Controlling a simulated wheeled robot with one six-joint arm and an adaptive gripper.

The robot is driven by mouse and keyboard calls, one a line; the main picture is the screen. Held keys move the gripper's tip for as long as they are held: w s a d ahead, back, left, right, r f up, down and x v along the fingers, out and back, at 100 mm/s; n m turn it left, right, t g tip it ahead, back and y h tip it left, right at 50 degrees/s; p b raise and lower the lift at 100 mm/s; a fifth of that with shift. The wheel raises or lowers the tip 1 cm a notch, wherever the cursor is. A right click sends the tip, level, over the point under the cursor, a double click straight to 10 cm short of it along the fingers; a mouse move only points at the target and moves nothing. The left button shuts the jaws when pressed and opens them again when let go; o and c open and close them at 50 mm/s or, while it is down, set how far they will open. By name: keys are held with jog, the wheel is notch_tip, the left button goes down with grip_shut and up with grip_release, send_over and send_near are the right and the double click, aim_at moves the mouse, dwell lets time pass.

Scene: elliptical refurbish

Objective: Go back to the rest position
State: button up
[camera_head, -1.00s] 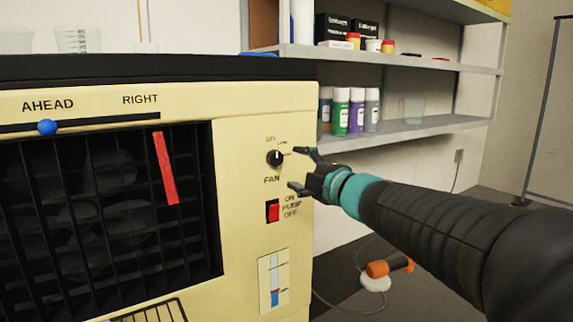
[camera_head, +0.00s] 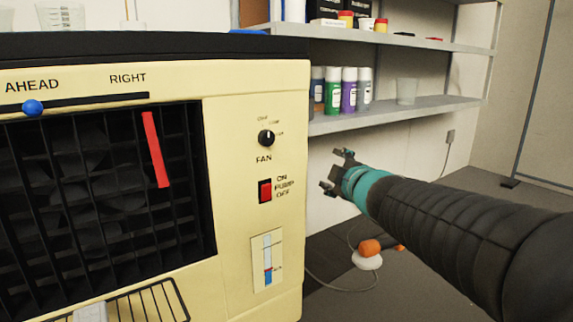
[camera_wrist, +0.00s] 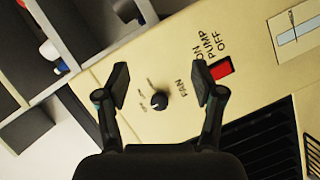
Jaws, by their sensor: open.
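My gripper (camera_head: 336,172) is to the right of the cream cooler (camera_head: 228,120) in the head view, apart from its front panel. Its two fingers are spread and hold nothing. In the wrist view my gripper (camera_wrist: 162,88) faces the panel, with the black fan knob (camera_wrist: 160,99) showing between the fingers. The fan knob (camera_head: 266,138) and the red pump switch (camera_head: 265,191) are on the right part of the panel in the head view. The red switch (camera_wrist: 221,69) also shows beside the right finger in the wrist view.
Shelves (camera_head: 400,116) with spray cans (camera_head: 349,92) and a clear cup (camera_head: 406,90) stand behind my arm. An orange and white object (camera_head: 368,254) with a cable lies on the floor below my gripper. The floor (camera_head: 430,285) at the lower right looks clear.

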jog(key=s+d+f+m+g+h+p, duration=0.2)
jog(key=s+d+f+m+g+h, duration=0.1)
jog(key=s+d+f+m+g, duration=0.25)
jog(key=s+d+f+m+g+h+p, duration=0.2)
jog(key=s+d+f+m+h, duration=0.15)
jog(key=s+f+m, duration=0.45)
jog(key=s+a+r+m+g+y+p, duration=0.1)
jog(key=s+a+r+p, duration=0.1)
jog(key=s, duration=0.6)
jog(key=s+a+r+m+g+y+p, duration=0.1)
jog(key=s+p, duration=0.3)
jog(key=s, duration=0.5)
jog(key=shift+a+r+g+y, duration=0.35)
jog(key=shift+a+r+y, duration=0.1)
jog(key=shift+a, duration=0.05)
